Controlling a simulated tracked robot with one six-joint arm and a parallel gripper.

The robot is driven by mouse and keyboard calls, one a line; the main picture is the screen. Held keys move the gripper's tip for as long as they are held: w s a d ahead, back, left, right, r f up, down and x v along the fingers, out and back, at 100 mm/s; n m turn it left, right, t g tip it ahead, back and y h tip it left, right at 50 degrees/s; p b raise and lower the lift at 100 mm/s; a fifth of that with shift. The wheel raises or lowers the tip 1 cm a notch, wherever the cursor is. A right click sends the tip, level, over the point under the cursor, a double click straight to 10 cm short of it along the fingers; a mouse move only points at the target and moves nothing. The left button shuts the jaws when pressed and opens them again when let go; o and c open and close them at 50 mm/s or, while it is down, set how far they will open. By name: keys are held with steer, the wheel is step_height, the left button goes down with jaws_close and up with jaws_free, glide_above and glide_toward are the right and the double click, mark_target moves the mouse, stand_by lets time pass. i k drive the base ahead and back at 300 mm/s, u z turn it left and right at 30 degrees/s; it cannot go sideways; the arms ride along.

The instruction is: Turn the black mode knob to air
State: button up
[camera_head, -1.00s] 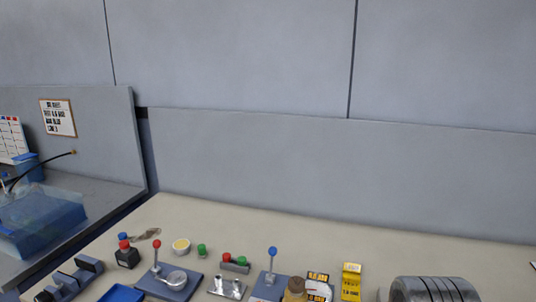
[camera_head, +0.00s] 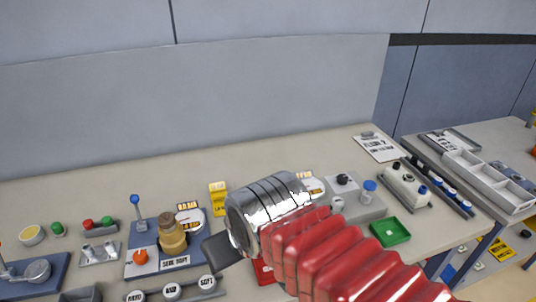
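A small black knob (camera_head: 343,180), which looks like the mode knob, stands on a light plate of a grey unit (camera_head: 362,210) right of centre. Its pointing direction and any markings around it are too small to read. My arm, with red bellows and a shiny metal wrist, reaches in from the lower right and covers part of the bench. My gripper (camera_head: 221,252) shows as a dark flat piece left of the metal wrist, well left of the knob and apart from it. I cannot tell whether it is open or shut.
A blue-topped cylinder (camera_head: 369,190) stands right beside the knob. A green tray (camera_head: 390,232) lies to the right. Left of my arm are a yellow block (camera_head: 218,198), a brass-coloured part (camera_head: 172,235) and a blue-balled lever (camera_head: 136,205). The bench behind is clear.

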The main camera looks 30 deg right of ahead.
mark_target(343, 179)
steer(key=z, duration=1.25)
